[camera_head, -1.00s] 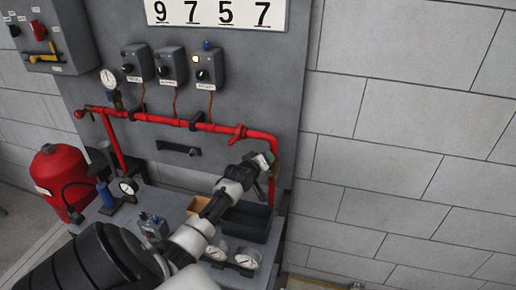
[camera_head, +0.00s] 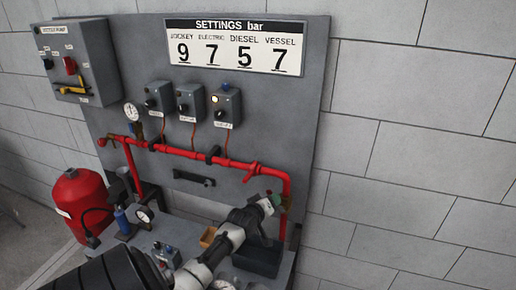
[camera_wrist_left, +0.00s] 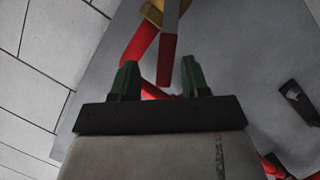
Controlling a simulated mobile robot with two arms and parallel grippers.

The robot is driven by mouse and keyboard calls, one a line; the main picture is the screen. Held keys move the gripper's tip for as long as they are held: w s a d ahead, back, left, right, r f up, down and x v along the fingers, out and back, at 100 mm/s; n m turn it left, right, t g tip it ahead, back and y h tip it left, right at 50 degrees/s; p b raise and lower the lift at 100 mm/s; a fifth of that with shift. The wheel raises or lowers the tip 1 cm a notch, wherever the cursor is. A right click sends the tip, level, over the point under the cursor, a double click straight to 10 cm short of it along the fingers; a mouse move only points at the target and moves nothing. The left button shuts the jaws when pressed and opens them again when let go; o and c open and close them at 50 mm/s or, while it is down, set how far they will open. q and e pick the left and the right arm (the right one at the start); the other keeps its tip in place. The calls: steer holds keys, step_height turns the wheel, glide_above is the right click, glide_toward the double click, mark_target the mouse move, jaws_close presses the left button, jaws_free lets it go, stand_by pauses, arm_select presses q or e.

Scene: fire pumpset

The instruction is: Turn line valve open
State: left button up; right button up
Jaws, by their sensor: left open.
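The line valve shows in the left wrist view as a brass body (camera_wrist_left: 153,13) with a red lever (camera_wrist_left: 168,60) on the red pipe. The lever points down the picture toward the gap between my left gripper's green fingers (camera_wrist_left: 160,75). The fingers are open, one on each side of the lever's line; I cannot tell whether its end is between them. In the head view my left gripper (camera_head: 276,201) is at the right-hand downturn of the red pipe (camera_head: 287,190) and hides most of the valve. My right gripper is not in view.
A grey panel (camera_head: 310,110) stands behind the pipe, with a settings sign (camera_head: 235,46), several switch boxes and a gauge (camera_head: 131,112). A dark bin (camera_head: 258,262) sits below my left gripper. A red tank (camera_head: 80,205) stands at left. The block wall at right is bare.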

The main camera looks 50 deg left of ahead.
arm_select(q)
steer(key=p+v, duration=0.2)
steer(key=v, duration=0.4)
steer(key=shift+s+r+p, duration=0.3)
steer(key=shift+s+p, duration=0.05)
steer(key=shift+p, duration=0.05)
steer(key=shift+d, duration=0.1)
stand_by(0.4)
steer(key=b+v, duration=0.2)
steer(key=v, duration=0.9)
steer(key=shift+b, duration=0.35)
steer(key=shift+c, duration=0.2)
